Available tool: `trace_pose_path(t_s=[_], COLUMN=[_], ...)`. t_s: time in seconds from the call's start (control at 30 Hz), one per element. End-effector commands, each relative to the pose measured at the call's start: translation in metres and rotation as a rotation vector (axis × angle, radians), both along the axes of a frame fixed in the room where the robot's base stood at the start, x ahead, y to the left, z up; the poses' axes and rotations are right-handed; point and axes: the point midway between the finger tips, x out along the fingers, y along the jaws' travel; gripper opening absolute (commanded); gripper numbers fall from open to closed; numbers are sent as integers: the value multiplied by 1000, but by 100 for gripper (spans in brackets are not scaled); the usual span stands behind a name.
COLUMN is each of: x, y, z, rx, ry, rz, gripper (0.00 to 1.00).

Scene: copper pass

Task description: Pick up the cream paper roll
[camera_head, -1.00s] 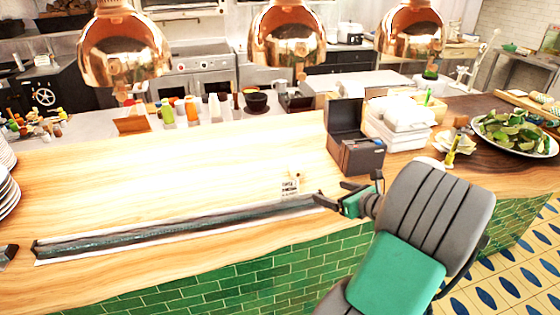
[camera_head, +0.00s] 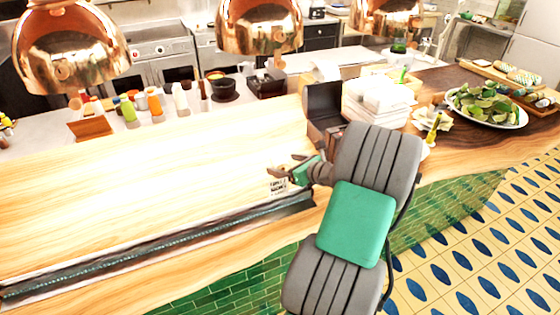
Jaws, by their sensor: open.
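My gripper (camera_head: 283,167) is open, with its fingers pointing left over the wooden counter (camera_head: 130,185). A small pale piece with dark print (camera_head: 278,187) sits on the counter just below the fingers in the head view. The fingers and wrist partly cover it. I cannot tell whether it is the cream paper roll or a printed card. No other clear cream roll shows. Nothing shows between the fingers.
A long dark strip (camera_head: 160,245) lies along the counter's front edge. A black box-like device (camera_head: 325,112) and stacked white containers (camera_head: 378,98) stand behind my arm. A plate of greens (camera_head: 488,105) is at right. Copper lamps (camera_head: 258,25) hang above. The counter's left is clear.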

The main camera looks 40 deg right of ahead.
Motion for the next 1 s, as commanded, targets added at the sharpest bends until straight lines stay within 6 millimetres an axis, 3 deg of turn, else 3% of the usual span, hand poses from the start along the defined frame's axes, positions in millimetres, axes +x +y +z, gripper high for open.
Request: trace_pose_path(t_s=[0.1,0.33,1.0], x=[15,17,16], y=[1,-1,-2], z=[-4,-7,-7], rx=[0,-1,0], ry=[0,0,0], rz=[0,-4,-5], gripper=[86,86,31])
